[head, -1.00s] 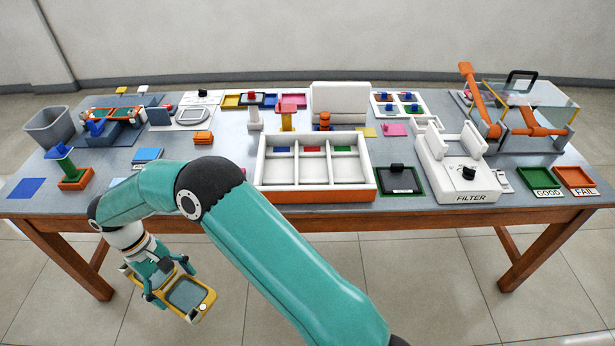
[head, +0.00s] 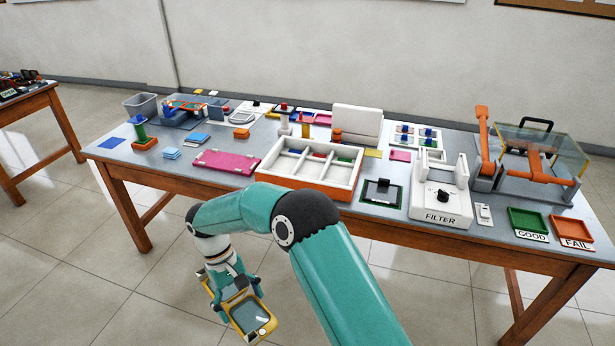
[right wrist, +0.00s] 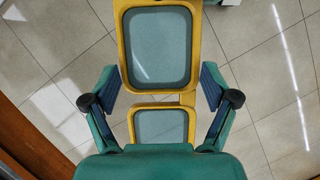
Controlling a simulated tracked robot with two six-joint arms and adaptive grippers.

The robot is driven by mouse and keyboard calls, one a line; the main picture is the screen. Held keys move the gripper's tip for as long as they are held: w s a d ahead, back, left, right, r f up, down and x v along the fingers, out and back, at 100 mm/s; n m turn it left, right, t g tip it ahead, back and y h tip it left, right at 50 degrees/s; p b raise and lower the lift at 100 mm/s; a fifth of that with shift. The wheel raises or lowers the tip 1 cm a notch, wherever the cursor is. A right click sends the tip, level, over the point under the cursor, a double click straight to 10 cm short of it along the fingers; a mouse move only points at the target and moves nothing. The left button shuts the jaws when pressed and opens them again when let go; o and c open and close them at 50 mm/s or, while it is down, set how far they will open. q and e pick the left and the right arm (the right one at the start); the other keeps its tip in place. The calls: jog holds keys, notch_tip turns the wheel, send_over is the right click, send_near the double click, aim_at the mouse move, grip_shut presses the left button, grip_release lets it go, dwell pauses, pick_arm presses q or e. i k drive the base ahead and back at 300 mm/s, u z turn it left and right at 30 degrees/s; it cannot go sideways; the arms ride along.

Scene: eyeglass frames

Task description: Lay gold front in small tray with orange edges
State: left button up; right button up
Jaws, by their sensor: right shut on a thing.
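My right gripper (head: 236,284) is shut on the gold front (head: 250,316), a yellow-gold frame with two greyish lens panes. It holds the front over the floor, in front of the table and below its top. In the right wrist view the gold front (right wrist: 123,50) lies between the two fingers (right wrist: 160,100), its larger pane away from the palm. A white tray with several compartments and an orange front edge (head: 300,191) stands at the table's front middle. An orange-edged piece with green inside (head: 190,105) lies at the back left. I cannot tell which is the small tray. My left gripper is not in view.
The wooden table edge (head: 160,180) lies between the gripper and the tabletop. A pink mat (head: 228,162) lies left of the white tray. The FILTER device (head: 440,200), GOOD tray (head: 527,222) and orange FAIL tray (head: 570,230) are at right. Floor around the gripper is clear.

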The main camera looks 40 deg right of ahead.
aim_at(287, 163)
jog(key=z, duration=0.05)
jog(key=k, duration=0.45)
jog(key=z, duration=0.8)
jog(key=i, duration=1)
